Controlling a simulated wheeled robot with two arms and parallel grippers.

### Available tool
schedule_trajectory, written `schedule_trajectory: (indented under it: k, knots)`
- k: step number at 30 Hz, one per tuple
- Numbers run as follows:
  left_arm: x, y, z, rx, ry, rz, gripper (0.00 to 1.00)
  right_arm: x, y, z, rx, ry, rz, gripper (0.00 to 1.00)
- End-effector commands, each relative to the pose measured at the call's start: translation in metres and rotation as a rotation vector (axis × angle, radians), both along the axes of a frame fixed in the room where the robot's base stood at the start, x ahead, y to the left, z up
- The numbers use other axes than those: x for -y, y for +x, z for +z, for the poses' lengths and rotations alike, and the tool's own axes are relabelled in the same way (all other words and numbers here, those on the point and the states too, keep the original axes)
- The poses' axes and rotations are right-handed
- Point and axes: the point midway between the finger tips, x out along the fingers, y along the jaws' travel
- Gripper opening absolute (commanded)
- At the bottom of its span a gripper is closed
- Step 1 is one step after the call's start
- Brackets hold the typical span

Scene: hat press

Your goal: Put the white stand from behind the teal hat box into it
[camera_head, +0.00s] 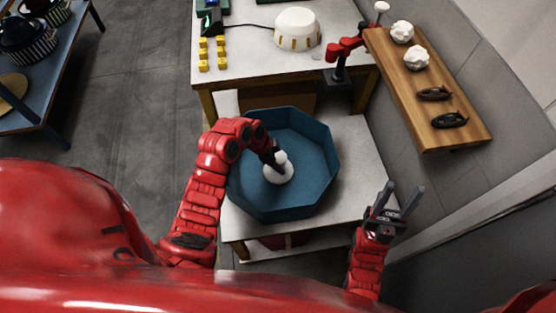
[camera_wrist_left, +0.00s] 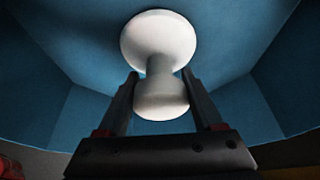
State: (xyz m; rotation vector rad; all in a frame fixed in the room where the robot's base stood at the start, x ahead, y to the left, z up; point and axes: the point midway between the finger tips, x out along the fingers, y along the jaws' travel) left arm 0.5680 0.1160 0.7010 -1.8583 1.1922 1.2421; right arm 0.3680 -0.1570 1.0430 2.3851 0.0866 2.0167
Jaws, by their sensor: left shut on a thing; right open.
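The teal hat box (camera_head: 312,147) is an open, many-sided tray on the white table. The white stand (camera_head: 278,175) has a wide round base and a knob on top, and it is inside the hat box. My left gripper (camera_head: 276,158) reaches down into the box and is shut on the stand's neck. In the left wrist view the stand (camera_wrist_left: 158,45) is between the two fingers (camera_wrist_left: 160,95), with teal walls around it. Whether its base touches the box floor I cannot tell. My right gripper (camera_head: 394,208) is open and empty, right of the box.
A wooden shelf (camera_head: 428,90) at the right holds white crumpled pieces and dark objects. A raised bench (camera_head: 250,68) behind the box carries yellow blocks (camera_head: 203,54), a white dome (camera_head: 298,28) and a red device (camera_head: 342,48). Bare white tabletop (camera_head: 358,160) lies right of the box.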

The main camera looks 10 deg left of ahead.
Motion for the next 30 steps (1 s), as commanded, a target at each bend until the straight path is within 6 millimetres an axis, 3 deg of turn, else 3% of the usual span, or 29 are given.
schedule_trajectory:
  k: [30]
  knots:
    - [0.000, 0.000, -0.007, 0.001, 0.000, 0.000, 0.12, 0.000, 0.000, -0.010, 0.000, 0.000, 0.000, 0.50]
